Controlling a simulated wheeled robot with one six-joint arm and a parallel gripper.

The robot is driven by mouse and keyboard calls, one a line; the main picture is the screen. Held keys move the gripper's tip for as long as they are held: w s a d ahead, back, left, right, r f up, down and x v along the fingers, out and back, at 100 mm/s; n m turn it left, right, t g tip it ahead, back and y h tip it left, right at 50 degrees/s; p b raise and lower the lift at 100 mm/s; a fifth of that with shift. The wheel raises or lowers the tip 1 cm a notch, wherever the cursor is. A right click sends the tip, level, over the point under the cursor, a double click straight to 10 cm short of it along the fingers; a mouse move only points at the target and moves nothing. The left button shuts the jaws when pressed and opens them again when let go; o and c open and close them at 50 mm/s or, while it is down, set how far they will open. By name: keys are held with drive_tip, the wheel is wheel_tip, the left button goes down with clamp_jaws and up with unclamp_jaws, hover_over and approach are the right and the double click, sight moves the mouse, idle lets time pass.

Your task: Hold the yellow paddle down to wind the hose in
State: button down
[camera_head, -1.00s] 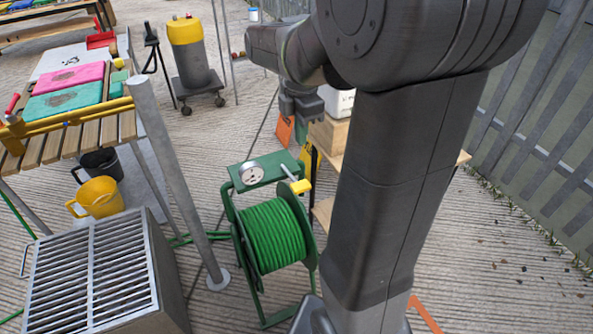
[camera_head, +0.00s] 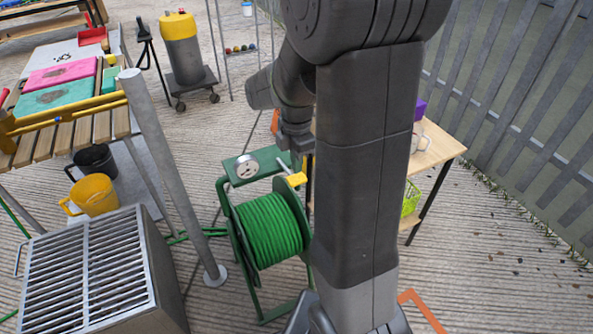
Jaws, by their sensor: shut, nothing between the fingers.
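The yellow paddle (camera_head: 297,180) sits at the end of a short lever on the upper right of the green hose reel (camera_head: 237,254). The green hose (camera_head: 265,229) is wound on the drum in many turns. A round white gauge (camera_head: 247,167) is on the reel's top plate. My gripper (camera_head: 298,160) is shut and empty, pointing down just above the paddle. I cannot tell whether its fingertips touch the paddle. My arm column hides the area right of the reel.
A metal grate box (camera_head: 90,270) and a grey post (camera_head: 172,170) stand left of the reel. A wooden table (camera_head: 440,149) with a green basket (camera_head: 410,198) below it stands to the right behind my arm. A fence (camera_head: 520,90) closes the right side.

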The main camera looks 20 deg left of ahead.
sight(299, 182)
drive_tip(key=shift+f, duration=1.45)
drive_tip(key=f+y+b, duration=0.1)
drive_tip(key=b, duration=0.1)
drive_tip(key=f+t+y+b, duration=0.1)
drive_tip(key=f+b, duration=0.1)
drive_tip(key=b, duration=0.1)
drive_tip(key=s+d+f+t+b, duration=0.1)
drive_tip(key=b, duration=0.2)
drive_tip(key=shift+d+f+y, duration=0.1)
drive_tip(key=shift+f+y, duration=0.1)
drive_tip(key=shift+y, duration=0.2)
drive_tip(key=shift+r, duration=0.1)
idle(1.2)
drive_tip(key=shift+r+p, duration=0.5)
drive_tip(key=shift+r, duration=0.25)
drive_tip(key=shift+r+p, duration=0.4)
drive_tip(key=shift+r, duration=0.05)
drive_tip(key=a+p+v, duration=0.1)
drive_tip(key=p+v, duration=0.2)
drive_tip(key=v, duration=1)
drive_tip(key=shift+w+r+p, duration=0.2)
drive_tip(key=shift+p, duration=0.2)
